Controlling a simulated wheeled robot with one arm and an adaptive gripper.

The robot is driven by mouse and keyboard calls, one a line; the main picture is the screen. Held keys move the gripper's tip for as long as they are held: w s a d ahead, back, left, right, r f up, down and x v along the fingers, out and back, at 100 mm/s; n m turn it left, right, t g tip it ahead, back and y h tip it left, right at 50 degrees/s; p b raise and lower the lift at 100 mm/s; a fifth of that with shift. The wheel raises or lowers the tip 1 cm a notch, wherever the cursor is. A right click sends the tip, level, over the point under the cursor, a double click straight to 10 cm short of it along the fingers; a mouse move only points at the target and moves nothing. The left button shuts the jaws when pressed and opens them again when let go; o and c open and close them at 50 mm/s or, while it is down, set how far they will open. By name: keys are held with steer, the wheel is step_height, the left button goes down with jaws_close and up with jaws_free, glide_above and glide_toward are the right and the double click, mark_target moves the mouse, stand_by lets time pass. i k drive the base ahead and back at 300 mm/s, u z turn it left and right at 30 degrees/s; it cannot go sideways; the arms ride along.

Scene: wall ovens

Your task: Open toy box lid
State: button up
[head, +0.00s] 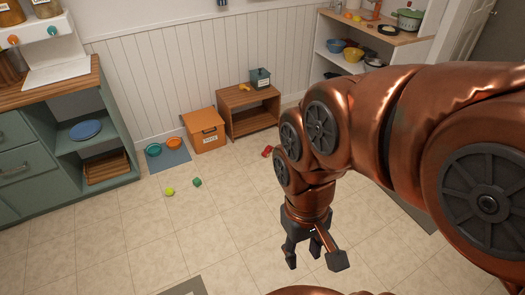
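An orange box (207,138) with a pale label on its front stands on the floor against the white panelled wall. It looks like the toy box, though the label is too small to read. Its orange lid (201,119) lies on top and looks closed. My gripper (314,260) hangs over the tiled floor, in front of the box and to its right in the picture, well apart from it. Its dark fingers are spread and hold nothing.
A low wooden shelf (250,94) stands right of the box, with a dark lidded bin (260,78) on top. Two bowls sit on a blue mat (170,166) at left. A yellow-green ball (169,191), green block (197,182) and red toy (267,151) lie on the floor.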

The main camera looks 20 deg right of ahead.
mark_target(206, 119)
steer(key=u, duration=0.3)
steer(key=i, duration=2.45)
steer(key=u, duration=0.05)
